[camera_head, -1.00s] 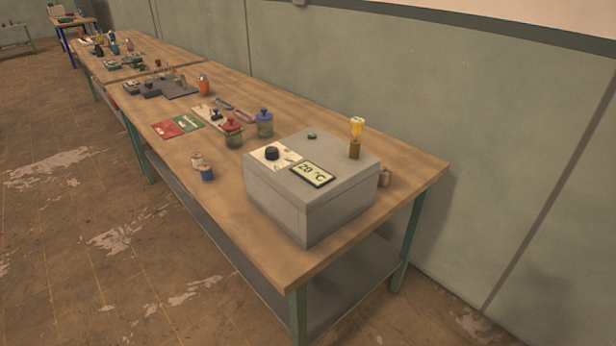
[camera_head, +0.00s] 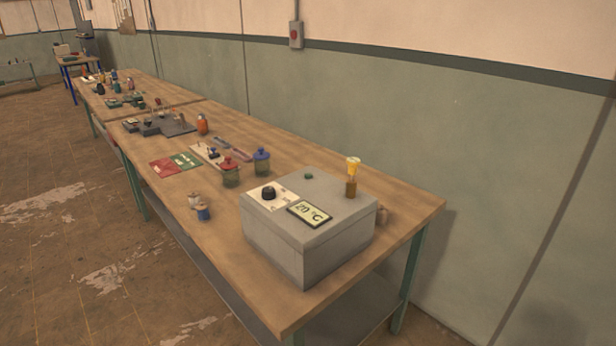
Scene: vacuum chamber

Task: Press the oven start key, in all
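The oven (camera_head: 318,258) is a grey box standing near the close end of the long wooden table. A display (camera_head: 309,213) on its top reads 20 °C. A black knob (camera_head: 268,193) sits on a pale dial plate at the top's left. A small green key (camera_head: 308,176) sits towards the back of the top; I cannot read a label on it. A brown post with a yellow top (camera_head: 352,176) stands at the back right of the oven's top. Neither of my grippers is in view.
The wooden table (camera_head: 225,238) carries jars with a red lid (camera_head: 231,172) and a blue lid (camera_head: 262,161), spools (camera_head: 203,212), and red and green cards (camera_head: 170,167). A wall box with a red button (camera_head: 295,34) hangs above. The floor left of the table is clear.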

